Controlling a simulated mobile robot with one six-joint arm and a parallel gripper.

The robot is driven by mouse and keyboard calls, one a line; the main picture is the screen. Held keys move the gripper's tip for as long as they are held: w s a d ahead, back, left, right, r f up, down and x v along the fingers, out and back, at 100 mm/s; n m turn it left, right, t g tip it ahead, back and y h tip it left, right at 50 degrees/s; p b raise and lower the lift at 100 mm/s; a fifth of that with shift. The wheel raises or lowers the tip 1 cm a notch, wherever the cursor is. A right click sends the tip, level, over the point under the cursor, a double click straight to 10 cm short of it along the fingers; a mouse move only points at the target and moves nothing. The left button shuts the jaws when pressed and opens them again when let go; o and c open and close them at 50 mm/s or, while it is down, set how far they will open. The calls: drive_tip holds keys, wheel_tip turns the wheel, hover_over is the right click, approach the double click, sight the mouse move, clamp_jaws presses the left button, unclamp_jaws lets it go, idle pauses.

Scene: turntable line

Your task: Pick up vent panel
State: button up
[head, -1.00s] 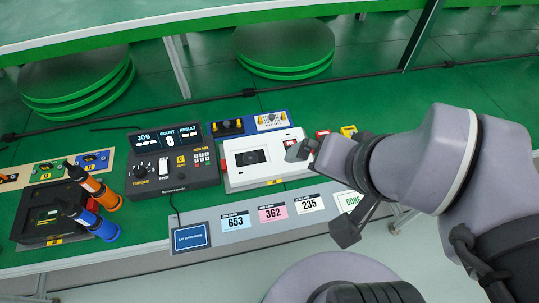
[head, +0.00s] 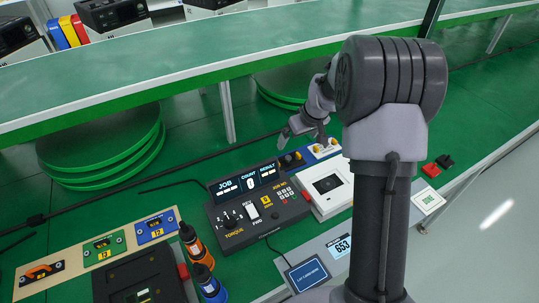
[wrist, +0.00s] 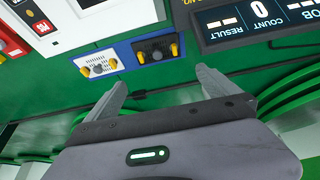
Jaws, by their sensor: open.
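A blue tray holds two small plates with yellow knobs. One is a white plate (wrist: 97,65) with dark marks, which looks like the vent panel; the other is a black plate (wrist: 155,49). In the head view my gripper (head: 303,132) is over the tray's back side.
A black control console (head: 258,205) with lit displays stands left of the tray. A white box (head: 328,187) stands in front of it. Orange and blue drivers (head: 195,245) stand at lower left. A raised green shelf (head: 150,75) runs behind, with stacked round discs (head: 100,165) below it.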

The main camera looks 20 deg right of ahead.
drive_tip(key=b, duration=0.3)
hover_over(289, 158)
drive_tip(key=s, duration=0.2)
wheel_tip(289, 158, down, 9)
drive_tip(key=shift+w+d+f, duration=0.1)
drive_tip(key=shift+w+f, duration=0.05)
drive_tip(key=b+x, duration=0.1)
drive_tip(key=x, duration=0.1)
drive_tip(key=b+x, duration=0.1)
drive_tip(key=x, duration=0.2)
drive_tip(key=shift+f+b, duration=0.25)
drive_tip(key=shift+b, duration=0.15)
drive_tip(key=shift+r, duration=0.2)
